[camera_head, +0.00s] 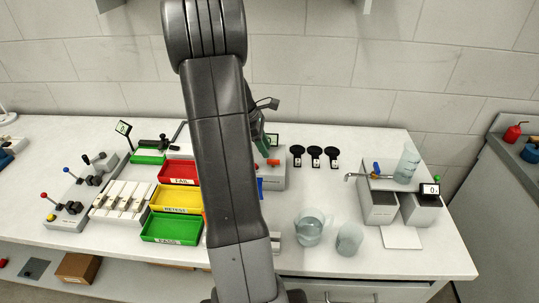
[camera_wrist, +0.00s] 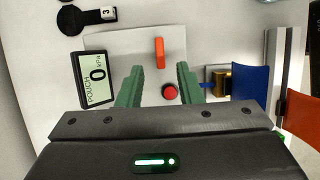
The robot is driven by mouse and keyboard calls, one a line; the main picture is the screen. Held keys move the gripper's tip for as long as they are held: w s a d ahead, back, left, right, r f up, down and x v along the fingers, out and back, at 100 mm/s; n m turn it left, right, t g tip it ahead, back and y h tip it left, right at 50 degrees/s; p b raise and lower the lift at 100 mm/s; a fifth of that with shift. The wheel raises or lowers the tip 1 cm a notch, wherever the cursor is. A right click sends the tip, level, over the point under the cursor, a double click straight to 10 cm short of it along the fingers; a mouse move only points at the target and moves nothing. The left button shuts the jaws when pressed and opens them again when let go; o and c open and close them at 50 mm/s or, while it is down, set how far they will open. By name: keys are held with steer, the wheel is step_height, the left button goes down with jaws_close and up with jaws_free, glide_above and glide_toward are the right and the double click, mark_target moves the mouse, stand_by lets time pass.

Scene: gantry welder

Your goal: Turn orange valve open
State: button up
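An orange bar-shaped handle (camera_wrist: 160,53) stands on a light grey panel, above a red button (camera_wrist: 170,92) in the wrist view. In the head view the orange handle (camera_head: 273,162) shows just right of my arm. A second, larger orange handle (camera_wrist: 303,118) is at the right edge of the wrist view; I cannot tell which one is the task's valve. My gripper (camera_wrist: 160,72) is open and empty, its green fingers on either side of the first handle's line, with no contact visible. In the head view it (camera_head: 258,135) is mostly hidden behind my arm.
A display reading 0 kPa (camera_wrist: 93,79) is left of the fingers. A blue handle (camera_wrist: 250,83) beside a brass fitting (camera_wrist: 219,80) is on the right. Red (camera_head: 178,171), yellow (camera_head: 154,198) and green (camera_head: 149,228) trays are left of my arm; a glass jug (camera_head: 309,228) is right.

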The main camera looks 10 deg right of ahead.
mark_target(272, 160)
steer(key=shift+x, duration=2.25)
steer(key=shift+c, duration=0.2)
jaws_close()
